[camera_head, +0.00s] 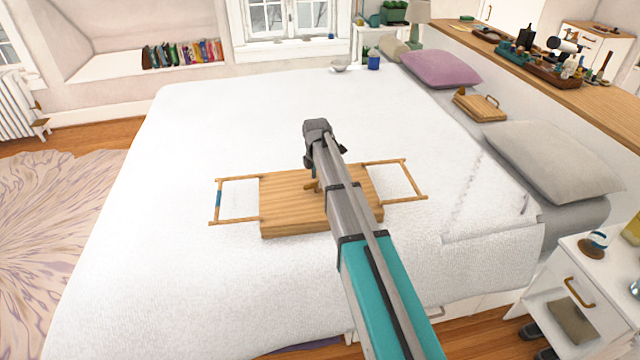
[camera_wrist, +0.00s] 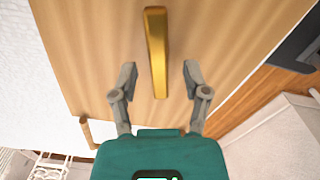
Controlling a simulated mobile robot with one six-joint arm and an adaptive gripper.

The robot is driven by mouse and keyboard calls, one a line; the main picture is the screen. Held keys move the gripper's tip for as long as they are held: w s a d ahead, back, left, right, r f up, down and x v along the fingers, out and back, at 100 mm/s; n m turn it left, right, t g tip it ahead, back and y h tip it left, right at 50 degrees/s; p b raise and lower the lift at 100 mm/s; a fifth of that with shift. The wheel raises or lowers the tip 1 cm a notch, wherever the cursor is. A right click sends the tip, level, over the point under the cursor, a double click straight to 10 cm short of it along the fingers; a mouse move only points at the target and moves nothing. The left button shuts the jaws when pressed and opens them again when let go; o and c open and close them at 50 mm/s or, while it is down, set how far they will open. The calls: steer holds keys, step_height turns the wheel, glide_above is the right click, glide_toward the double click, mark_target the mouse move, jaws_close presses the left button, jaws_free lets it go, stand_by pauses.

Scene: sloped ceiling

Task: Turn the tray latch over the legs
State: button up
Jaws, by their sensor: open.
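The wooden bed tray (camera_head: 280,206) lies on the white bed, with a folding leg frame out flat on each side: the left leg frame (camera_head: 217,204) and the right leg frame (camera_head: 424,198). The brass latch (camera_head: 311,186) is on the tray's top face, partly hidden by my arm. In the wrist view the latch (camera_wrist: 156,52) is a straight gold bar on the wood (camera_wrist: 90,50). My gripper (camera_wrist: 158,76) is open, with one finger on each side of the latch's near end. I see no contact between fingers and latch.
The bed (camera_head: 160,250) is clear around the tray. A pink pillow (camera_head: 440,69), a grey pillow (camera_head: 555,160) and a smaller wooden board with a handle (camera_head: 479,106) lie to the right. A white nightstand (camera_head: 590,290) stands at the lower right.

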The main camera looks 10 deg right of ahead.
steer(key=shift+f, duration=0.15)
jaws_close()
stand_by(0.4)
